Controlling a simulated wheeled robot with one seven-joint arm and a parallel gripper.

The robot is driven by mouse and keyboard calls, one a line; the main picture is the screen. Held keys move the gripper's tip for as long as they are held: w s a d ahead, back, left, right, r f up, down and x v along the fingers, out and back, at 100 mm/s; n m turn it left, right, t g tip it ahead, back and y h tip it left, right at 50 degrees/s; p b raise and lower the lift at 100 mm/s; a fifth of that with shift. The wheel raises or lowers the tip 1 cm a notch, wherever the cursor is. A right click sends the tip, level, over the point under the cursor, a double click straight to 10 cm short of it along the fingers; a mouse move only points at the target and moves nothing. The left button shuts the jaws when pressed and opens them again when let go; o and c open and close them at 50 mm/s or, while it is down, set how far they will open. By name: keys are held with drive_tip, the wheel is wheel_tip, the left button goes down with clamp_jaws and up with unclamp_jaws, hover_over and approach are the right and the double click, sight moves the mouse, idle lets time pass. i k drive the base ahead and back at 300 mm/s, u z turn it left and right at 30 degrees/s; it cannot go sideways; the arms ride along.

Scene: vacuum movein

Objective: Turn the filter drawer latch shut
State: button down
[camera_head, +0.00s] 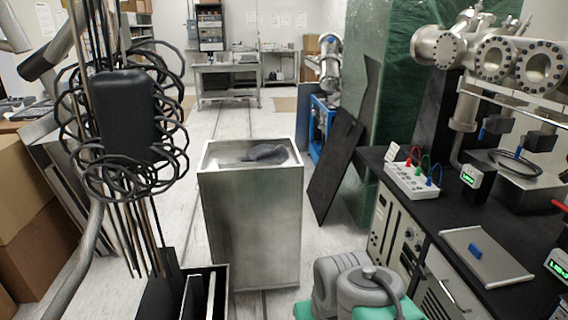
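A flat grey metal panel (497,268) lies on the black bench top at the lower right. A small blue latch-like piece (474,251) sits on it near its upper left side. This may be the filter drawer latch, but I cannot tell for sure, nor whether it is turned shut. A silver panel with a handle (440,300) shows on the bench front below, cut off by the frame edge. My gripper is not in view.
An open metal bin (250,225) with dark cloth-like contents stands mid-floor. A grey pump (365,288) stands before the bench. A white box with colored leads (412,180) and steel flanged pipes (490,55) are at right. Black hoops (125,180) and cartons (30,230) crowd the left.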

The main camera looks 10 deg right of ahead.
sight(422, 275)
drive_tip(key=z, duration=0.85)
drive_tip(key=i, duration=0.9)
drive_tip(key=u, duration=1.2)
drive_tip(key=i, duration=0.45)
drive_tip(key=u, duration=0.3)
